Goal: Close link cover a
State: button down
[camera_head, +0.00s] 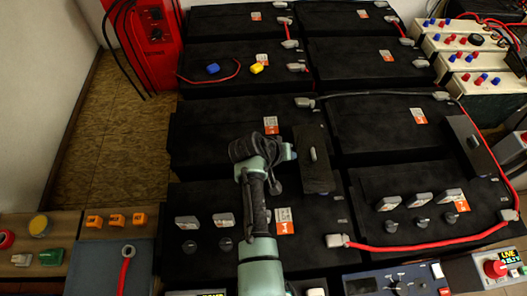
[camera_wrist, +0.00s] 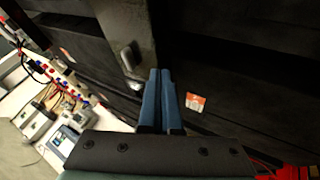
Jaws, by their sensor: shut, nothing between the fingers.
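A dark cover plate (camera_head: 317,178) with a small grey knob stands among the black batteries in the middle of the head view. A second similar cover plate (camera_head: 482,160) is at the right. No label shows which is link cover a. My gripper (camera_head: 291,151) is just left of the middle cover, near its knob. In the wrist view, my blue fingers (camera_wrist: 160,74) are together and empty. A cover plate (camera_wrist: 118,25) with its knob is beyond and slightly left of the fingertips there. I cannot tell whether the fingers touch it, nor the exact tilt of the plate.
Black batteries fill the floor area. A red cable (camera_head: 440,247) runs along the front right. Switches and knobs (camera_head: 421,221) sit on the near batteries. A red charger (camera_head: 152,40) stands at the back left. Control panels (camera_head: 383,284) line the front. Open floor (camera_head: 115,140) is at the left.

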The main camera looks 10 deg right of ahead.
jog(key=v, duration=0.8)
jog(key=shift+s+r+p, duration=0.15)
jog(key=shift+r+p, duration=0.25)
jog(key=shift+r, duration=0.05)
jog(key=w+a+r+t+y, duration=0.1)
jog(key=w+a+r+t, duration=0.2)
jog(key=r, duration=0.8)
jog(key=w+r+t+y, duration=0.1)
jog(key=w+r+t, duration=0.25)
jog(key=r, duration=0.75)
jog(key=w+a+r+t+y, duration=0.15)
jog(key=r+t, duration=0.35)
jog(key=r, duration=0.6)
jog(key=s+r+t, duration=0.3)
jog(key=s+r, duration=0.3)
jog(key=r, duration=0.4)
jog(key=s+a+r+t+y+p, duration=0.1)
jog(key=s+r+t, duration=0.3)
jog(key=r, duration=0.6)
jog(key=s+a+r+n+t+y, duration=0.1)
jog(key=s+r+t, duration=0.3)
jog(key=s+r, duration=0.5)
notch_tip(320, 180, up, 2)
jog(key=shift+r, duration=0.1)
jog(key=shift+s, duration=0.1)
